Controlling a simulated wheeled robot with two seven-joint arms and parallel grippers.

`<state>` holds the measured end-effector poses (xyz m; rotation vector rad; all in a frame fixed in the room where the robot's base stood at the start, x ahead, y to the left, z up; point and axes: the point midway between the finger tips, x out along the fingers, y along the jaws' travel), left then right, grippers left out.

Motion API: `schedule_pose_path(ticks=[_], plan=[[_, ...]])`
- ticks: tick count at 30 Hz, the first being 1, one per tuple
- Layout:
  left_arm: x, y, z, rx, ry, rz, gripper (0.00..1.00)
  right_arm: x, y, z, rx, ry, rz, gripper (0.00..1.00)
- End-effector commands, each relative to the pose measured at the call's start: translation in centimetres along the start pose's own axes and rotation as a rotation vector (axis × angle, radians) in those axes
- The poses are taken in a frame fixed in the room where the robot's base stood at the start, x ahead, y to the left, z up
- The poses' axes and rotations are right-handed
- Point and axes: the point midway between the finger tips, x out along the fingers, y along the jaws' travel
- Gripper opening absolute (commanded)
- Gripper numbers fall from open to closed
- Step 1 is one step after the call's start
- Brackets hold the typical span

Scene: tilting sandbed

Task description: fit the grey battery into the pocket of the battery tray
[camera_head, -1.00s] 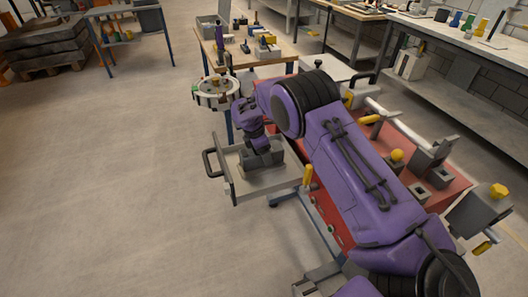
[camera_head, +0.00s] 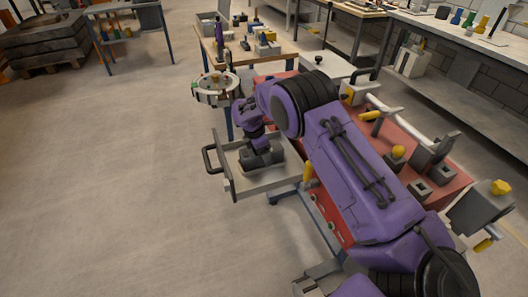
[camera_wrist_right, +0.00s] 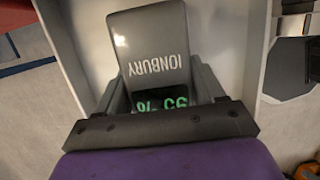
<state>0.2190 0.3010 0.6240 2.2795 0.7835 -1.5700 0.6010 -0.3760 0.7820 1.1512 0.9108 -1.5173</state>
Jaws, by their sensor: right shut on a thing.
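The grey battery (camera_wrist_right: 150,42), lettered IONBURY and with a green percentage display, fills the middle of the right wrist view. My right gripper (camera_wrist_right: 160,86) is shut on it, with a finger along each side. In the head view my purple right arm reaches to a pale tray (camera_head: 223,172) with a black handle, and the right gripper (camera_head: 262,158) is over the tray. Pale tray walls flank the battery in the wrist view. The pocket is hidden behind the gripper and battery, and I cannot tell whether the battery touches the tray floor. My left gripper is not in view.
A red bench (camera_head: 400,155) with a rail, yellow knobs and grey blocks lies under and right of my arm. A round white fixture (camera_head: 214,90) stands just beyond the tray. A wooden table (camera_head: 262,55) holds small parts farther back. The floor at left is clear.

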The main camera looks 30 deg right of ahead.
Motion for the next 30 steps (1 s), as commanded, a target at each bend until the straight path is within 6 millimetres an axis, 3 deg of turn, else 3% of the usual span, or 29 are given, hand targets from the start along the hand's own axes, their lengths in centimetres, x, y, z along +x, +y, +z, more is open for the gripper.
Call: schedule_pose_path(ticks=[7, 8, 10, 20, 30], plan=[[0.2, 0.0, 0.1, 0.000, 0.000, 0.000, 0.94, 0.4, 0.1, -0.1, 0.001, 0.000, 0.003, 0.00], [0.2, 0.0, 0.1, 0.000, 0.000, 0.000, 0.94, 0.3, 0.1, -0.1, 0.001, 0.000, 0.004, 0.78], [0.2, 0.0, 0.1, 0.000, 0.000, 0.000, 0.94, 0.3, 0.1, -0.1, 0.001, 0.000, 0.003, 0.98], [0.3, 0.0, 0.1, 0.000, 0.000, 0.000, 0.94, 0.1, 0.0, -0.2, 0.000, 0.001, 0.000, 0.98], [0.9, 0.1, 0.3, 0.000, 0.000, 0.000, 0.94, -7.3, 0.1, -0.2, 0.001, 0.001, 0.005, 0.98]])
